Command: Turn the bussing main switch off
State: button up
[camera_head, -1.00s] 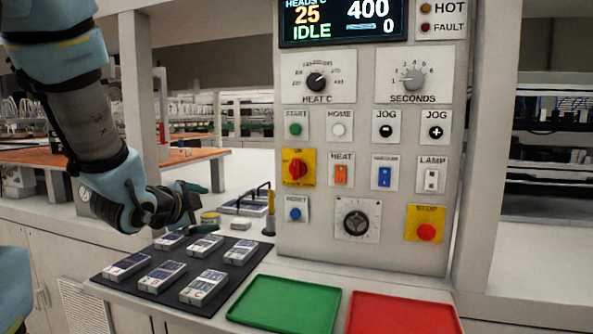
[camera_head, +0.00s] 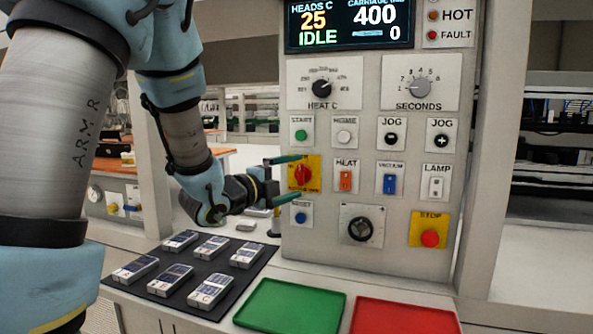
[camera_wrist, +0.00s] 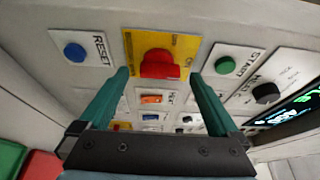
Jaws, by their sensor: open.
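The main switch is a red rotary knob (camera_head: 302,175) on a yellow plate (camera_head: 312,161), at the left of the control panel, below the START button. In the wrist view the red knob (camera_wrist: 160,64) shows between and beyond the two green fingers. My gripper (camera_head: 288,178) is open, with one finger above and one below the knob's height, just left of it. The fingers look close to the panel; I cannot tell whether they touch the knob. The plate's lettering is too small to read surely.
Near the knob are the green START button (camera_head: 301,135), the orange HEAT switch (camera_head: 346,180) and the blue RESET button (camera_head: 300,217). Below lie a dark mat (camera_head: 205,302) with several labelled blocks, a green tray (camera_head: 290,308) and a red tray (camera_head: 400,318).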

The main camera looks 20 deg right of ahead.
jog(key=shift+x, duration=0.85)
jog(key=shift+c, duration=0.2)
jog(key=c, duration=1.3)
